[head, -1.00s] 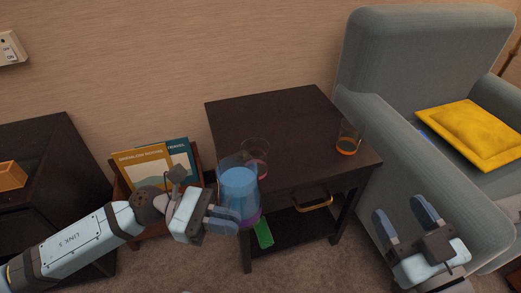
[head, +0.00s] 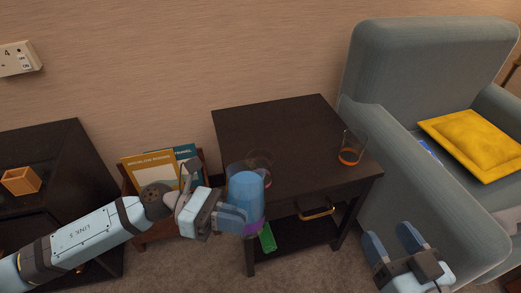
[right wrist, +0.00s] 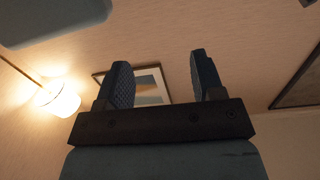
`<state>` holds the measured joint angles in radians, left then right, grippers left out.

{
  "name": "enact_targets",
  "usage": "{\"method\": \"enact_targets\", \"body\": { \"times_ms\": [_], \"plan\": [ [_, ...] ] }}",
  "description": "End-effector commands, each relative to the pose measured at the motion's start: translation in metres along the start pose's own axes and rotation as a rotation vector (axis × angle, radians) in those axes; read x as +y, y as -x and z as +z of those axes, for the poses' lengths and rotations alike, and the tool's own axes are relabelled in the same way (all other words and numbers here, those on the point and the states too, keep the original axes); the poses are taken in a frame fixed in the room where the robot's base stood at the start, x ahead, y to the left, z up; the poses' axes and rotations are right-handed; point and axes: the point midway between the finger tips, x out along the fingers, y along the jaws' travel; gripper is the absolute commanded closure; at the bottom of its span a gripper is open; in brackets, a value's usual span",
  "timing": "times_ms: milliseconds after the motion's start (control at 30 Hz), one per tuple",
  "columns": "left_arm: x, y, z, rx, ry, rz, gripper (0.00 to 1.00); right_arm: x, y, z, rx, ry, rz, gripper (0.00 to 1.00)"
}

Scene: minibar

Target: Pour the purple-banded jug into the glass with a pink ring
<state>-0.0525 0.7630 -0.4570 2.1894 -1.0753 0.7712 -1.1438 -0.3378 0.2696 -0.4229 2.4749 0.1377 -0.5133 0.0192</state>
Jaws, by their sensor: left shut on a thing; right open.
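The jug (head: 245,197) is clear with blue liquid and a purple band near its base. My left gripper (head: 238,219) is shut on it and holds it off the floor, at the small table's front left edge. The jug looks slightly tilted, though how much I cannot tell. The glass with a pink ring (head: 262,159) stands on the table just behind the jug, which partly hides its lower part. My right gripper (head: 394,243) is open and empty, in front of the armchair. Its two fingers (right wrist: 160,83) also show apart in the right wrist view.
The dark side table (head: 300,130) also bears a glass with an orange ring (head: 351,149) at the right. A grey armchair (head: 400,90) with a yellow cushion (head: 475,143) stands close on the right. A magazine rack (head: 205,160) is left of the table. The tabletop's middle is clear.

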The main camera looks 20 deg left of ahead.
Motion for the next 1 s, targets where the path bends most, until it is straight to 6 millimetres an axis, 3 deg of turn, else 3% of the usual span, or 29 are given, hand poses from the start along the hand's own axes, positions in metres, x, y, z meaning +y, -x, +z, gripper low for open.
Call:
{"method": "enact_targets", "body": {
  "times_ms": [33,333,1000],
  "plan": [
    [0.000,0.000,0.010,-0.001,0.020,0.000,1.00,-0.003,0.002,-0.006,-0.018,-0.035,-0.001,0.38],
    [0.011,0.000,0.023,0.000,0.169,0.000,1.00,-0.016,0.009,-0.015,-0.056,-0.168,0.002,0.38],
    [0.017,0.000,0.025,0.002,0.247,-0.002,1.00,-0.014,0.009,-0.034,0.023,-0.159,0.015,0.38]
  ]
}}
